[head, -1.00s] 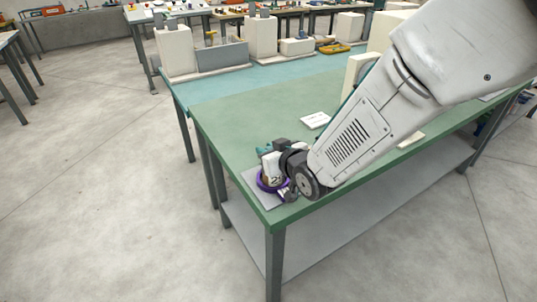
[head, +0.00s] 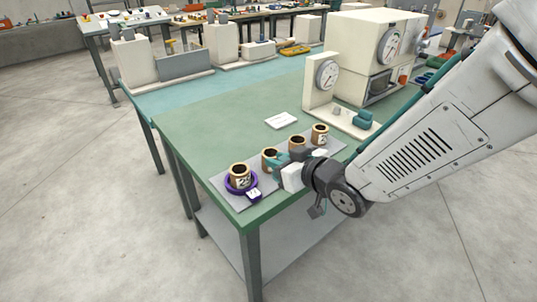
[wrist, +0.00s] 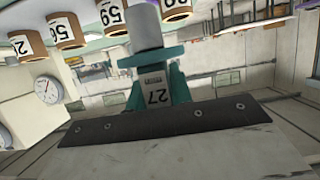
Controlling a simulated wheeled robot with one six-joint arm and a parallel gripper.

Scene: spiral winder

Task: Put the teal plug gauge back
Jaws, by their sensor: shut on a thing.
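My gripper (head: 290,161) is shut on the teal plug gauge (wrist: 128,60). In the wrist view the gauge has a teal flange, a grey cylindrical end and a tag reading 27. In the head view a teal part of the gauge (head: 279,159) shows at the jaws, beside the row of brown ring pieces; most of it is hidden. The brown pieces stand on a grey plate (head: 226,194) at the bench's near corner. I cannot tell whether the gauge touches any piece.
Other numbered brown pieces (head: 320,133) stand in line on the plate. A white card (head: 281,120) lies behind them. A dial stand (head: 320,78) with teal pieces (head: 364,119) on its base and a cream machine (head: 372,45) stand to the right. The green bench middle (head: 200,125) is clear.

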